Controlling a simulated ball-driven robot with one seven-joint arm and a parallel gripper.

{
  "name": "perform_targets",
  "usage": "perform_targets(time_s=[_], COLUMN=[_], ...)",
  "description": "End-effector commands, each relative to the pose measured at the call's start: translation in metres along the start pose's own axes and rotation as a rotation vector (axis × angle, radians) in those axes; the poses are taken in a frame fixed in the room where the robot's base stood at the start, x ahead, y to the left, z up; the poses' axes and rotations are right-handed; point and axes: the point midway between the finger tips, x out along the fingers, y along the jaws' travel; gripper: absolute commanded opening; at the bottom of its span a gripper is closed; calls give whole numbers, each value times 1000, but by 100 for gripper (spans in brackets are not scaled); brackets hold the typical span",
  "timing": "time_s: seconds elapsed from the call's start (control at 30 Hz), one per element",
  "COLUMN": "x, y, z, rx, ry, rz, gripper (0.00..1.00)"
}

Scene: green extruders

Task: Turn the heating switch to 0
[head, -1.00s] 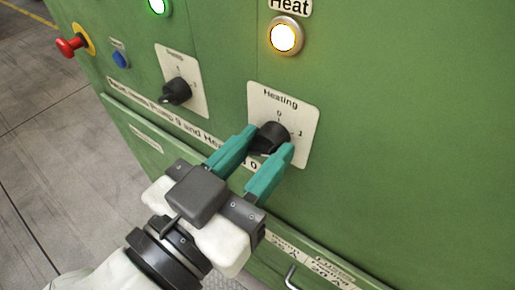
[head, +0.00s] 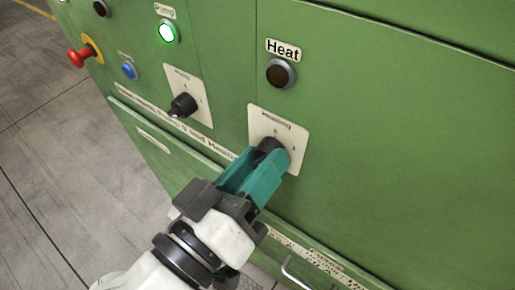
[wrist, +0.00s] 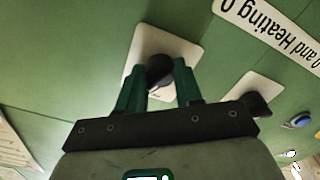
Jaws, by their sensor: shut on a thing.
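The heating switch (head: 268,149) is a black knob on a cream plate (head: 296,131) on the green machine panel. My gripper (head: 264,164) is shut on this knob, with a teal finger on either side. The fingers cover much of it in the head view, so its pointer direction is hidden there. In the wrist view the knob (wrist: 159,72) sits between the two fingers. The Heat lamp (head: 280,73) above the plate is dark.
A second black knob (head: 183,105) on its own plate is to the left, under a lit green Pump lamp (head: 168,32). A blue button (head: 129,71) and a red emergency button (head: 77,57) are further left. A handle (head: 300,270) is below.

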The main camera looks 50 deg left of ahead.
Motion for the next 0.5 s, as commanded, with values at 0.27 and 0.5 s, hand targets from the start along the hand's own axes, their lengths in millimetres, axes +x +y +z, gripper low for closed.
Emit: perform_targets(time_s=[0.27, 0.5], x=[0, 0], y=[2, 1], z=[-3, -2], rx=[-242, -390], ry=[-1, 1], rz=[-2, -3], gripper=[5, 5])
